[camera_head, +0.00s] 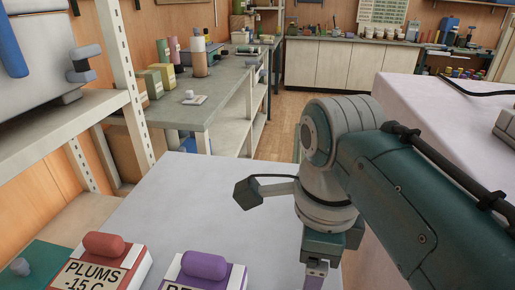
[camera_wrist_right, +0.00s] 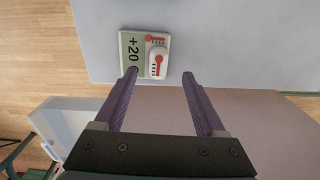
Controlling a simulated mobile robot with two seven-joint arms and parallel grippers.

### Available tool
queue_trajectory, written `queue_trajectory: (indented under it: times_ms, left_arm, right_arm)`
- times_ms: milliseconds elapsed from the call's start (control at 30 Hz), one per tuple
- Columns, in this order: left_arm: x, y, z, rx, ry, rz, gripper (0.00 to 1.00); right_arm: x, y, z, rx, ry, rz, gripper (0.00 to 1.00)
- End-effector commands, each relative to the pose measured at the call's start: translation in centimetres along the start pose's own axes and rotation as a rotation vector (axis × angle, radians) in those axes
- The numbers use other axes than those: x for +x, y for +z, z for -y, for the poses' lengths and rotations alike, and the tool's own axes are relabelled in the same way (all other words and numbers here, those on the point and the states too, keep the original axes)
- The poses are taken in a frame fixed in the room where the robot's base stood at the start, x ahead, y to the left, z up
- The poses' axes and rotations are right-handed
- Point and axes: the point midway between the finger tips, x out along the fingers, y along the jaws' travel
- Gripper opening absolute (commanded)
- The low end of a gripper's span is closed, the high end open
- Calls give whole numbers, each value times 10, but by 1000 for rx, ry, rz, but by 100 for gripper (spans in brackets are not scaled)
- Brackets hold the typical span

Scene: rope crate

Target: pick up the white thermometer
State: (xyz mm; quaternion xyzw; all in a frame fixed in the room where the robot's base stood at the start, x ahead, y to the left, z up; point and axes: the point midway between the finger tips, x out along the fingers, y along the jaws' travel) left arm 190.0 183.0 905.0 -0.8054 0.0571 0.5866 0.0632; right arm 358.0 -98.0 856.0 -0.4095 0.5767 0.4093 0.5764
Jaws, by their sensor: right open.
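The thermometer shows between and just beyond the fingertips, closer to the left finger, whose tip overlaps the card in the picture. In the head view my right gripper points down at the bottom edge, its fingertips cut off. I cannot make out the thermometer there. My left gripper is not in view.
A red box marked "PLUMS" (camera_head: 96,272) and a purple-topped box (camera_head: 204,267) stand at the near left of the pale table (camera_head: 185,195). The table's middle is clear. A metal shelf (camera_head: 60,126) stands left. A second pale table (camera_head: 440,105) is at right.

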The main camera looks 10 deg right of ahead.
Motion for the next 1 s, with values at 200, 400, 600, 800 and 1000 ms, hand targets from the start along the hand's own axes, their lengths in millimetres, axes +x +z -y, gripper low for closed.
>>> queue_trajectory:
  times_ms: [200, 400, 600, 800, 1000]
  left_arm:
    - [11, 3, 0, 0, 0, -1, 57]
    - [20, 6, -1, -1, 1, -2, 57]
    - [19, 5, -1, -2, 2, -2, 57]
    - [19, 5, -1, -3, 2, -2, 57]
    - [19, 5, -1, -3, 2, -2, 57]
  right_arm:
    - [32, -5, -2, -1, 2, -3, 72]
    - [54, -6, -3, -1, 1, -1, 72]
    - [54, -5, -3, -1, 0, 0, 72]
    - [54, -5, -3, -1, 0, 1, 56]
    - [54, -5, -3, -1, 0, 1, 33]
